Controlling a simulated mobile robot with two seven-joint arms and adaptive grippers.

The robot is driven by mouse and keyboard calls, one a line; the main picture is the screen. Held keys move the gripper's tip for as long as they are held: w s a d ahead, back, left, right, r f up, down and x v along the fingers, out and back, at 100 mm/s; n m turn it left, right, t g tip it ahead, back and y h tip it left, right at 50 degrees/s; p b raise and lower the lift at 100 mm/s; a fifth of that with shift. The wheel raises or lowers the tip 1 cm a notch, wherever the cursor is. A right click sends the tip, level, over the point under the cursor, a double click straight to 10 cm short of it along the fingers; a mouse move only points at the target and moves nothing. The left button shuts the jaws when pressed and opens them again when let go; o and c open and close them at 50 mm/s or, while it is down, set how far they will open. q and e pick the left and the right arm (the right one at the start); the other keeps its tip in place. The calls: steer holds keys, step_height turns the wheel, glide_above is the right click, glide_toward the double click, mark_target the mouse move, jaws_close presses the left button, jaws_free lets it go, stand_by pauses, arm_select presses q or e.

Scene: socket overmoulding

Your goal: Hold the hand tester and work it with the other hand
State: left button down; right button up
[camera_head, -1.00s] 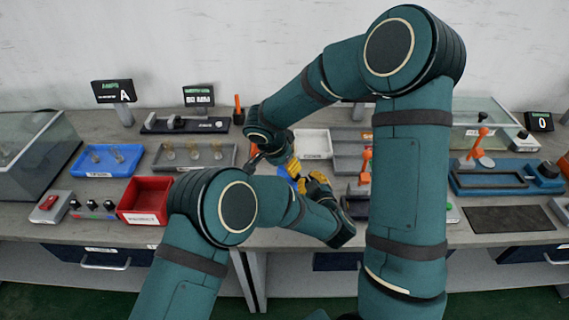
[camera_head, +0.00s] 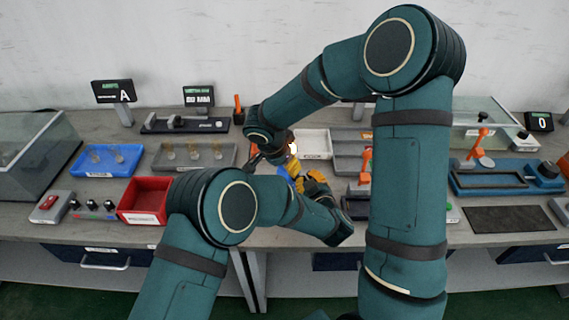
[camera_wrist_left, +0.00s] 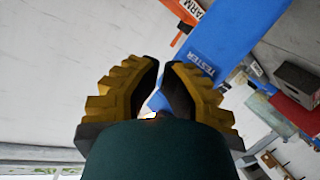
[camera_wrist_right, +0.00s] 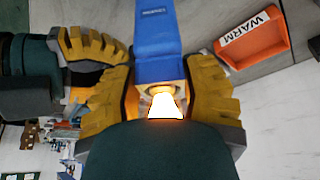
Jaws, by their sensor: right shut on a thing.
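The hand tester is a blue bar with a lit, glowing lamp at one end; its blue body (camera_wrist_right: 158,45) and the lamp (camera_wrist_right: 165,105) show in the right wrist view. My right gripper (camera_wrist_right: 160,85) is shut on the tester, its yellow fingers on both sides of the lamp end. In the left wrist view the tester (camera_wrist_left: 225,45) bears the word TESTER. My left gripper (camera_wrist_left: 162,70) is close against it, with some blue between its fingers; whether they grip is unclear. In the head view the glow (camera_head: 293,148) shows between my grippers; my arms hide most of the tester.
An orange WARM tray (camera_wrist_right: 252,40) lies near the tester. In the head view a red bin (camera_head: 145,195), a blue lamp tray (camera_head: 105,160) and a grey lamp tray (camera_head: 195,158) stand left. A white tray (camera_head: 313,143) stands behind my grippers.

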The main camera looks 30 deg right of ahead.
arm_select(q)
steer(key=shift+s, duration=0.25)
steer(key=s+d, duration=0.2)
steer(key=s, duration=0.3)
steer(key=shift+s, duration=0.4)
stand_by(0.4)
arm_select(e)
steer(key=o, duration=1.2)
steer(key=shift+c, duration=0.2)
